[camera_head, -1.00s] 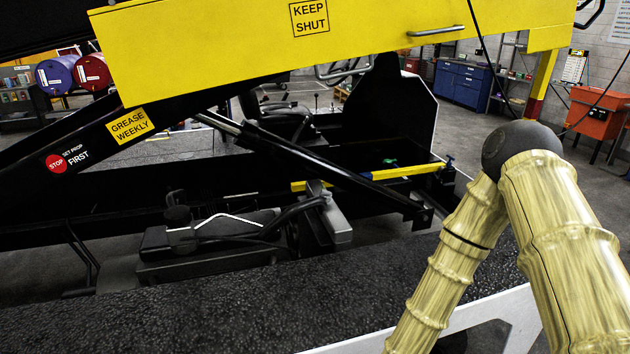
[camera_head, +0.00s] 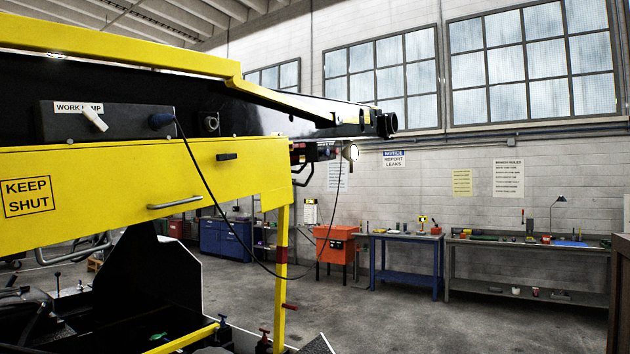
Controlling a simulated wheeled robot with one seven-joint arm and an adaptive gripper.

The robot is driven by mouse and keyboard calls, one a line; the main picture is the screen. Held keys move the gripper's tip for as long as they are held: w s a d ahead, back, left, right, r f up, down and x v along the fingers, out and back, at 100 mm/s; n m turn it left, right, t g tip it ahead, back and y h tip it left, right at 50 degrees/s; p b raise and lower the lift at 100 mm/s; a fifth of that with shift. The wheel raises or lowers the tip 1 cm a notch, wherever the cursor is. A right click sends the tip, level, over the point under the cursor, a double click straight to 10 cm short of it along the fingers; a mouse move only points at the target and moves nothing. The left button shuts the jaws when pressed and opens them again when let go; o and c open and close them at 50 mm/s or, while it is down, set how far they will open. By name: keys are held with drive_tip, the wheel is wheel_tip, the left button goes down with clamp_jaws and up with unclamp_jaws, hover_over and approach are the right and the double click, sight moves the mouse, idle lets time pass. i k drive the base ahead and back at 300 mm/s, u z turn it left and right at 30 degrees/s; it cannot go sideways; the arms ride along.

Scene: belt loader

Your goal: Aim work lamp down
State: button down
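The work lamp (camera_head: 350,152) is a small round head with a bright, pale face, at the right end of the yellow and black loader. It hangs beside a dark bracket, and its face seems turned toward the right and toward me. A black cable (camera_head: 216,200) loops from a blue plug (camera_head: 161,120) down and back up to the lamp. The plug sits in a dark box (camera_head: 72,126) labelled WORK LAMP, with a white lever (camera_head: 95,120) on it. My gripper is not in view.
The yellow panel (camera_head: 120,200) marked KEEP SHUT fills the left, with a yellow post (camera_head: 281,260) at its right end. Open concrete floor (camera_head: 400,315) lies right of the post. An orange cabinet (camera_head: 335,247) and workbenches (camera_head: 530,245) line the back wall.

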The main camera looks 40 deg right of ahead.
sight(349, 152)
drive_tip(key=z, duration=2.1)
drive_tip(key=i, duration=1.35)
drive_tip(key=z, duration=0.65)
drive_tip(key=i, duration=1.65)
drive_tip(key=u, duration=0.55)
drive_tip(key=i, duration=1.35)
drive_tip(key=u, duration=1.65)
drive_tip(key=i, duration=0.7)
drive_tip(key=u, duration=0.45)
